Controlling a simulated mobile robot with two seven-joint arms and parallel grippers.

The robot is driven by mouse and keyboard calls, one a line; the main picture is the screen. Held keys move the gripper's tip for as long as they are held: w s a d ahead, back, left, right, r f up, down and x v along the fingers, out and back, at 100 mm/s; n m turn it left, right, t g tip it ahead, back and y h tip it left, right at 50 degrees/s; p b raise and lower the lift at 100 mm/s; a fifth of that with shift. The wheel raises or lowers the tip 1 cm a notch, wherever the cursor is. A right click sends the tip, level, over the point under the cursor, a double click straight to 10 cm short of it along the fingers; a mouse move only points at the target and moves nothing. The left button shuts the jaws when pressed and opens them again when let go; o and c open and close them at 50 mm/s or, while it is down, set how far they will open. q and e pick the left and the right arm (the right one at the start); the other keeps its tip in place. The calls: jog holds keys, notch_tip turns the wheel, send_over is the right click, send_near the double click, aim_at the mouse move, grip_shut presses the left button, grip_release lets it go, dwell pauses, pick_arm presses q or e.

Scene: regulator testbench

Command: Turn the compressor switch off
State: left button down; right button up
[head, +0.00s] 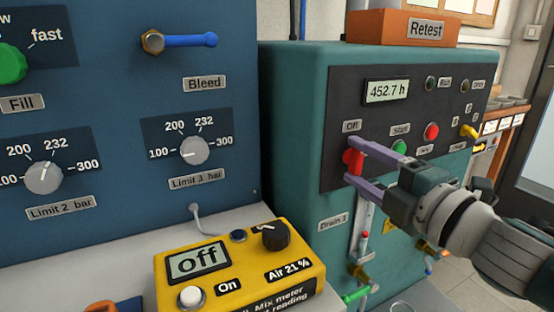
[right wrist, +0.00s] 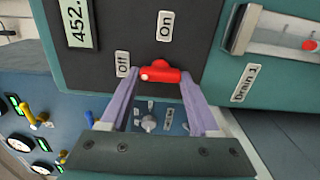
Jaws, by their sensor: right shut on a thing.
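The compressor switch (head: 352,162) is a red knob on the dark panel of the teal compressor cabinet (head: 300,130). In the head view its long side stands upright below the Off label (head: 351,126). In the right wrist view the red knob (right wrist: 160,72) lies lengthwise toward the Off label (right wrist: 123,65), with a pale mark at that end; the On label (right wrist: 165,25) is to its side. My right gripper (head: 355,160) is shut on the knob, one purple finger on each side, partly hiding it in the head view. My left gripper is not in view.
A green Start button (head: 399,147) and a red button (head: 431,131) sit close to the right gripper. The panel display (head: 387,91) reads 452.7 h. A yellow mix meter (head: 240,265) stands on the bench at the front. An orange Retest box (head: 400,28) is on top of the cabinet.

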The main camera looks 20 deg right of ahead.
jog(key=o, duration=1.4)
jog(key=shift+c, duration=0.2)
jog(key=s, duration=1)
jog(key=shift+d, duration=0.4)
